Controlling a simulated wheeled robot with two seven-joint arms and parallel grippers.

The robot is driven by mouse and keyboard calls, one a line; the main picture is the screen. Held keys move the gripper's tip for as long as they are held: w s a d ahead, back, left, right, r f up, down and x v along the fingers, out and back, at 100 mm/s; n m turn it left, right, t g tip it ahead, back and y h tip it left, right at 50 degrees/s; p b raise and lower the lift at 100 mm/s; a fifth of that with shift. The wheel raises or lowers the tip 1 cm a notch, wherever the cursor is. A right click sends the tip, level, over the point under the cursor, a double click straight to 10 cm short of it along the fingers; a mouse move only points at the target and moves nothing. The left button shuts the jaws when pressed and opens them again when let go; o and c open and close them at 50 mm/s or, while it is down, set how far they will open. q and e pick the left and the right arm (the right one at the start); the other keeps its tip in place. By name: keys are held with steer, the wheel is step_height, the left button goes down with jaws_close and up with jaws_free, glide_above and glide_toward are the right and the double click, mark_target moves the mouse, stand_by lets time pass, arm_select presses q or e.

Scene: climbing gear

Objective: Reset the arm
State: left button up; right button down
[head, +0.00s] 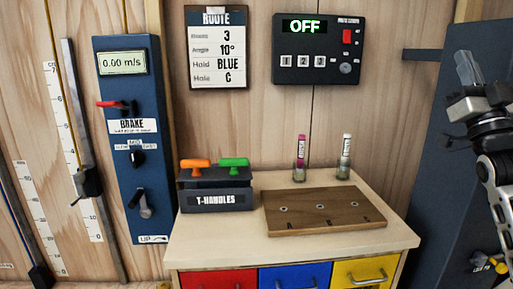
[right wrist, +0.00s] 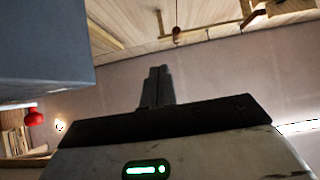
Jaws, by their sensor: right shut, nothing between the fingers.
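My right gripper (head: 467,70) is at the upper right of the head view, raised, with its fingers pointing up in front of the dark blue panel. Its fingers are shut together and hold nothing. In the right wrist view the shut fingers (right wrist: 156,88) point up towards a pale wall and wooden ceiling. My right arm (head: 497,165) comes in along the right edge of the head view. My left gripper is not in view.
A wooden cabinet (head: 215,250) with coloured drawers carries a T-handles box (head: 215,199), a brown board (head: 290,222) and two small bottles. A blue brake panel (head: 112,70), route sheet (head: 217,80) and control box (head: 318,75) hang behind. The dark blue panel (head: 440,140) stands close beside my right arm.

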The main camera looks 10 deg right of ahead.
steer(key=w+a+f+n+g+y, duration=0.1)
steer(key=w+a+f+g, duration=0.3)
steer(key=f, duration=0.7)
steer(key=s+a+f+n+g+y, duration=0.1)
steer(key=a+f+g+y, duration=0.1)
steer(key=a+f, duration=0.65)
steer(key=w+a+f+g+y, duration=0.1)
steer(key=w+a+f+g, duration=0.15)
steer(key=f, duration=1.15)
steer(key=s+a+f+n+g+y, duration=0.1)
steer(key=s+a+f+g, duration=0.8)
steer(key=s+a+f, duration=1)
steer(key=s+f+y, duration=0.1)
steer(key=s+f, duration=0.2)
steer(key=f, duration=0.1)
steer(key=shift+s+a+n+y, duration=0.2)
steer(key=shift+n+y, duration=0.1)
steer(key=shift+n, duration=0.1)
steer(key=shift+d, duration=0.1)
